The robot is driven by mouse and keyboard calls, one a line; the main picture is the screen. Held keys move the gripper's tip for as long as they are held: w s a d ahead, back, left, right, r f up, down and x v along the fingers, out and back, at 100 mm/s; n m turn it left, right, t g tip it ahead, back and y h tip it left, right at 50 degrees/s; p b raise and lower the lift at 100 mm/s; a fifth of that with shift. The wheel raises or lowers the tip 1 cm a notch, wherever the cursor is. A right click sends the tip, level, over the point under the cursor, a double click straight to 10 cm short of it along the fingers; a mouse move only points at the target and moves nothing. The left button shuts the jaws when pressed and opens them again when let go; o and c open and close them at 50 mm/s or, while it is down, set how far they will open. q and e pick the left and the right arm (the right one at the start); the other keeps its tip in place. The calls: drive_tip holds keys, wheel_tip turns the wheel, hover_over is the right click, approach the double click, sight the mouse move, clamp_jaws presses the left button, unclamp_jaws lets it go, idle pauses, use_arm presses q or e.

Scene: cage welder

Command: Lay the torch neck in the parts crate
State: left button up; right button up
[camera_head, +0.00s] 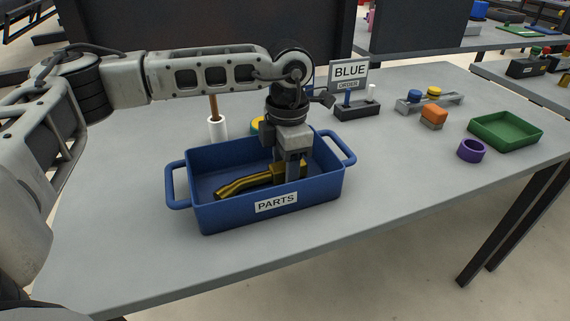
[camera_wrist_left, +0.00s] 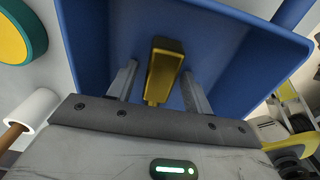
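The torch neck (camera_head: 250,182), a bent brass-coloured bar with dark stripes, is inside the blue parts crate (camera_head: 223,217), low near its floor. Its bent end points left in the head view. My left gripper (camera_head: 291,172) reaches down into the crate at the neck's right end. In the left wrist view the neck (camera_wrist_left: 164,70) is between the two fingers (camera_wrist_left: 158,90), with blue showing between it and the fingers, so the gripper looks open around it. Whether the neck rests fully on the crate floor is hard to tell. My right gripper is not in view.
To the right are a rack (camera_head: 450,101), an orange-topped block (camera_head: 433,115), a purple ring (camera_head: 473,151) and a green tray (camera_head: 535,138). The table front is clear.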

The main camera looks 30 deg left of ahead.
use_arm(q)
drive_tip(key=shift+r, duration=0.35)
wheel_tip(320, 180, up, 12)
drive_tip(key=shift+w+f+p, duration=0.15)
drive_tip(key=shift+w+p, duration=0.05)
drive_tip(key=shift+p, duration=0.2)
drive_tip(key=shift+d, duration=0.15)
